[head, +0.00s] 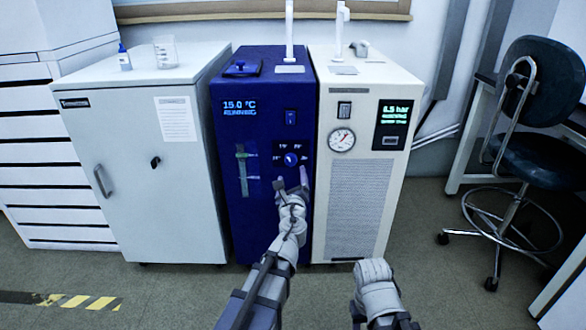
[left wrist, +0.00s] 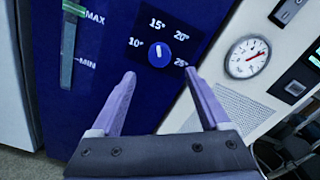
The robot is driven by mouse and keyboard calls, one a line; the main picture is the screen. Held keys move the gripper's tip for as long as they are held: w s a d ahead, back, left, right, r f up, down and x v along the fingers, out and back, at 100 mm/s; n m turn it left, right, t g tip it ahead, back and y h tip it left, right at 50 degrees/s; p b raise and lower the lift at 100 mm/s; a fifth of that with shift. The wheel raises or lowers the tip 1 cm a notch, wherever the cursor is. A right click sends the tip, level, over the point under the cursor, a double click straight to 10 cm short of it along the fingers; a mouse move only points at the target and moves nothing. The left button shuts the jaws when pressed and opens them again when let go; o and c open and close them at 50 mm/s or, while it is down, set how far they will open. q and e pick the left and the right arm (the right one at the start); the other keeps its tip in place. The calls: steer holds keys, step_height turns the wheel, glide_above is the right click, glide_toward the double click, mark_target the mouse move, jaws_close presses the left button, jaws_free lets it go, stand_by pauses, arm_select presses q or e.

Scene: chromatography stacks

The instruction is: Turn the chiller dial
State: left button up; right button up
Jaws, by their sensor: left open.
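The chiller (head: 265,95) is a dark blue cabinet whose display reads 15.0 °C and RUNNING. Its small round blue dial (head: 291,159) has a white mark and sits on a dark plate. In the left wrist view the dial (left wrist: 160,54) is ringed by labels 10°, 15°, 20° and 25°, and its mark points up, roughly toward 15°. My left gripper (head: 291,178) is open in front of the chiller, just below the dial in the picture. In the left wrist view its fingertips (left wrist: 160,73) are spread to either side below the dial, apart from it.
A level gauge (left wrist: 69,45) marked MAX and MIN is left of the dial. A rocker switch (head: 291,117) is above. A beige unit (head: 352,210) with a pressure gauge (head: 341,140) stands right, a grey cabinet (head: 155,205) left. A chair (head: 537,85) is far right.

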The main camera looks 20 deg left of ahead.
mark_target(291, 162)
arm_select(q)
steer(key=x, duration=0.7)
steer(key=shift+w+a+f, duration=0.1)
steer(key=shift+w, duration=0.15)
jaws_close()
stand_by(0.3)
